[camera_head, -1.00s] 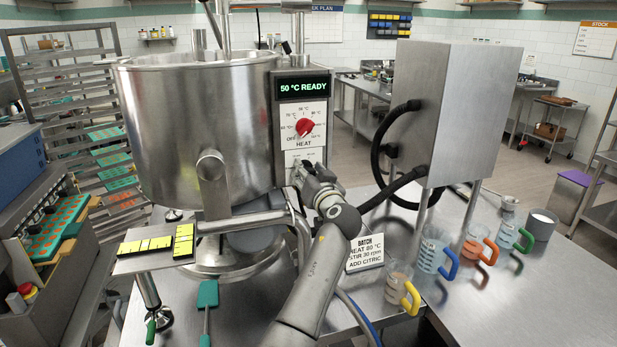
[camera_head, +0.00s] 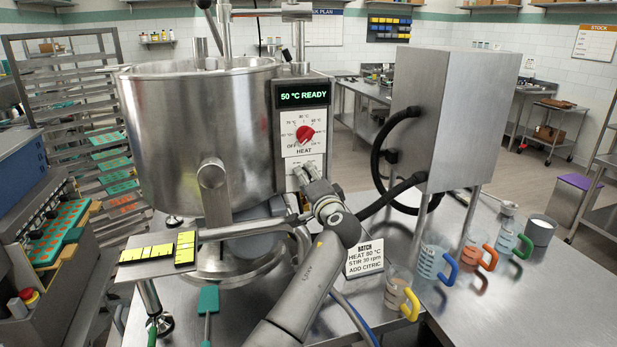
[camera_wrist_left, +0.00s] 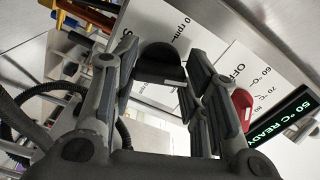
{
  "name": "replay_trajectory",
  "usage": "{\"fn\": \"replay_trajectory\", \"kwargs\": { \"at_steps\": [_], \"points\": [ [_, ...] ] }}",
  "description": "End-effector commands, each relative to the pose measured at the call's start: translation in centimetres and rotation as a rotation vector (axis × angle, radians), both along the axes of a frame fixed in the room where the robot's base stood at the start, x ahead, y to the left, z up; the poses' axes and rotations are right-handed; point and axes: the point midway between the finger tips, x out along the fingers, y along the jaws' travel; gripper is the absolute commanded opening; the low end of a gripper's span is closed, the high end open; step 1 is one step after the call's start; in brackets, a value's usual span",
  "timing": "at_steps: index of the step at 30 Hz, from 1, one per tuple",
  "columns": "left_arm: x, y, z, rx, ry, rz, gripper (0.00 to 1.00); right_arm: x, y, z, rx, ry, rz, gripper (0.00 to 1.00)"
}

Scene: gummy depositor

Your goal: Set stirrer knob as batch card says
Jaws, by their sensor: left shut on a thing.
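The batch card (camera_head: 364,260) stands on the table and reads HEAT 80 °C, STIR 30 rpm, ADD CITRIC. My left gripper (camera_head: 308,176) is at the lower dial of the kettle's control panel (camera_head: 286,152), below the HEAT dial, and hides much of it. In the left wrist view the black stirrer knob (camera_wrist_left: 160,62) sits between its fingers, and the gripper is shut on it. A "0 rpm" label shows beside the knob; its pointer setting cannot be read. The red HEAT knob (camera_head: 305,133) is above; it also shows in the wrist view (camera_wrist_left: 241,108). The display (camera_head: 303,94) reads 50 °C READY.
The steel kettle (camera_head: 215,125) stands left of the panel. A steel cabinet (camera_head: 455,110) with black hoses is to the right. Several jugs with coloured handles, one yellow-handled (camera_head: 399,290), stand on the table (camera_head: 475,310).

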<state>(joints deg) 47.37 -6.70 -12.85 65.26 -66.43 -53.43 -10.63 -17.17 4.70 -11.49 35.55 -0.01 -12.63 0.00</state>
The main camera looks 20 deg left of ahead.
Motion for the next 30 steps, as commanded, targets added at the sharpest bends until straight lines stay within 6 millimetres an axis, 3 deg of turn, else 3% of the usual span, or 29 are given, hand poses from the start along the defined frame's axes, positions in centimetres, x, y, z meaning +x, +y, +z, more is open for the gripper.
{"fn": "replay_trajectory", "kwargs": {
  "at_steps": [30],
  "points": [
    [0.1,0.0,0.8,0.804,0.536,0.001,0.17,0.0,0.3,7.2,0.003,0.000,-0.003,0.54]
  ]
}}
